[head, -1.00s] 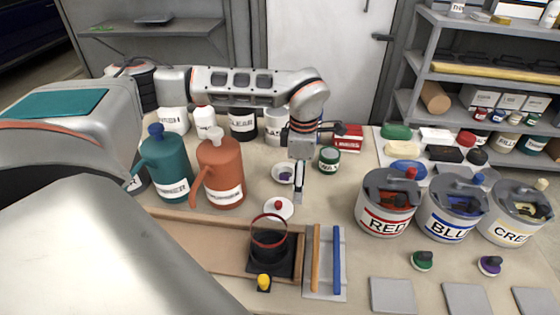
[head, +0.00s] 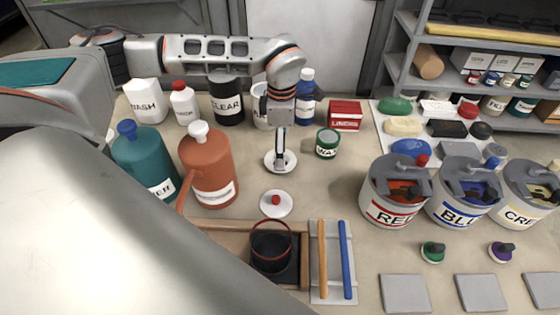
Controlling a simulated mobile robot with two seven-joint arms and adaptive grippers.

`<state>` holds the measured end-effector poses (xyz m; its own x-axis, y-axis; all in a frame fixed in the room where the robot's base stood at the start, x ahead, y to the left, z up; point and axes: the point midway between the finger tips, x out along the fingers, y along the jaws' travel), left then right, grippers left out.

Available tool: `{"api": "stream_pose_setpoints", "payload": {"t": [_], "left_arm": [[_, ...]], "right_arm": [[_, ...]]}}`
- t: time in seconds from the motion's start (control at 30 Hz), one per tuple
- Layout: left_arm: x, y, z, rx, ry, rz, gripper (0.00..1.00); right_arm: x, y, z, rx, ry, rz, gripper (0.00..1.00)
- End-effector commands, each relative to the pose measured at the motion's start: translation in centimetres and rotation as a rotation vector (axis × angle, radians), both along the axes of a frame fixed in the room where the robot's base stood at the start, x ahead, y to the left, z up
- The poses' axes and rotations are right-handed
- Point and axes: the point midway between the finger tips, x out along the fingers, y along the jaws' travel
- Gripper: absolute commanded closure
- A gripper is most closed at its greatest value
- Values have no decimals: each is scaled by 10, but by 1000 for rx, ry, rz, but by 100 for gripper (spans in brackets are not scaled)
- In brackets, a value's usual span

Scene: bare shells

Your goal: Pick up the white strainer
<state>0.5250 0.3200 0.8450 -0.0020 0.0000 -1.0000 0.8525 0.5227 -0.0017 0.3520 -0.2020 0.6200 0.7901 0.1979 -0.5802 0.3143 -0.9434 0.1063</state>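A small round white piece (head: 271,166) lies on the table right under my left gripper. It may be the white strainer, but the fingers cover its middle and I cannot tell its shape for sure. A second round white piece with a red knob (head: 275,205) lies just in front of it. My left gripper (head: 280,160) points down, its tips at or just above the first piece. The fingers are seen edge-on, so I cannot tell whether they are open or touching it. My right gripper is not in view.
Orange (head: 208,165) and teal (head: 145,160) jugs stand left. A green tin (head: 327,143) and red box (head: 345,115) stand close right, bottles behind. A wooden tray (head: 225,227) with a dark cup (head: 271,248) lies in front. Labelled buckets (head: 395,192) stand right.

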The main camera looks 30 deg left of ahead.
Motion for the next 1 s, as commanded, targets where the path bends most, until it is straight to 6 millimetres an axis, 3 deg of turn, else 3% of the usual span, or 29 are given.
{"api": "stream_pose_setpoints", "payload": {"t": [0.4, 0.63, 0.67, 0.8, 1.0], "left_arm": [[-3, 0, -49, 0, 0, 1, 17], [-3, 0, -51, 0, -2, 0, 17], [-3, 0, -51, 0, -2, 0, 19], [-3, 0, -51, 0, -2, 0, 52], [-3, 0, -51, 0, -2, 0, 52]], "right_arm": [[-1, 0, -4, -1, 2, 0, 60], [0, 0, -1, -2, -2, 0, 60], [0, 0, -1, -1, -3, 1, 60], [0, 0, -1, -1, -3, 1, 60], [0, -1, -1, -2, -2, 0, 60]]}}
